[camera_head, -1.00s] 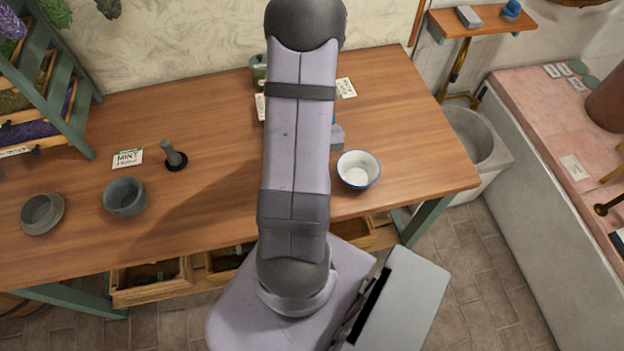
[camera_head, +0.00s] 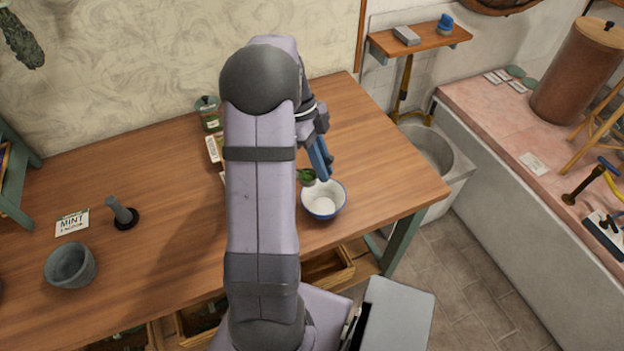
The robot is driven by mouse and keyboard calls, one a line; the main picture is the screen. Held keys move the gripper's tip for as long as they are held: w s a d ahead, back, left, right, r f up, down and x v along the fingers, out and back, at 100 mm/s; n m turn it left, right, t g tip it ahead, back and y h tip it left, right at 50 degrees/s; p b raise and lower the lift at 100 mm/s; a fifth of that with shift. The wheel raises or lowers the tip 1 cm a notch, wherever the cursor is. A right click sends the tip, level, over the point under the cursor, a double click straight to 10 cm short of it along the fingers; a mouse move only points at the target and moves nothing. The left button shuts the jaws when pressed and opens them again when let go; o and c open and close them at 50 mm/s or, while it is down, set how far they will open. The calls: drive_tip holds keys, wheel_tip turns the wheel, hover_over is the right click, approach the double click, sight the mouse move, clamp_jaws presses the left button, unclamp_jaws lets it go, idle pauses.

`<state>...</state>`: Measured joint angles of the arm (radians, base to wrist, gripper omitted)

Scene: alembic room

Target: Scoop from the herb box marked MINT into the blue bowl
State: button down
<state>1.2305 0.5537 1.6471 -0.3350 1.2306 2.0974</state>
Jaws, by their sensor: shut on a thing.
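The bowl (camera_head: 316,212), white inside with a blue rim, stands upright near the table's right front edge. Its visible inside is white and looks empty. My gripper (camera_head: 322,160) is just above and behind it, shut, with blue parts pointing down toward the bowl's rear rim. What it holds is mostly hidden and cannot be made out. A small clump of green leaves (camera_head: 306,175) shows at the bowl's left rear rim, below the gripper; I cannot tell what bears it. A card marked MINT (camera_head: 72,222) lies on the table at the left. No herb box marked MINT can be made out.
A grey mortar (camera_head: 70,265) and a pestle on a dark base (camera_head: 122,213) stand at the left of the table (camera_head: 170,165). A green-lidded jar (camera_head: 210,112) stands at the back. Open drawers (camera_head: 327,268) are below the front edge. My arm hides the table's middle.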

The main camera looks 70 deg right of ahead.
wheel_tip(320, 180, down, 3)
drive_tip(key=g+h+b, duration=0.1)
drive_tip(key=g+b, duration=0.4)
drive_tip(key=m+g+h+b, duration=0.1)
drive_tip(key=g+b, duration=0.3)
drive_tip(key=b, duration=0.1)
drive_tip(key=shift+f+g, duration=0.2)
drive_tip(key=shift+g, duration=0.2)
idle(0.3)
drive_tip(key=shift+b, duration=0.55)
drive_tip(key=shift+r+m+g+b, duration=0.2)
drive_tip(key=shift+m+g+b, duration=0.2)
drive_tip(key=shift+g+b, duration=0.75)
drive_tip(key=shift+r, duration=0.2)
drive_tip(key=shift+r, duration=0.45)
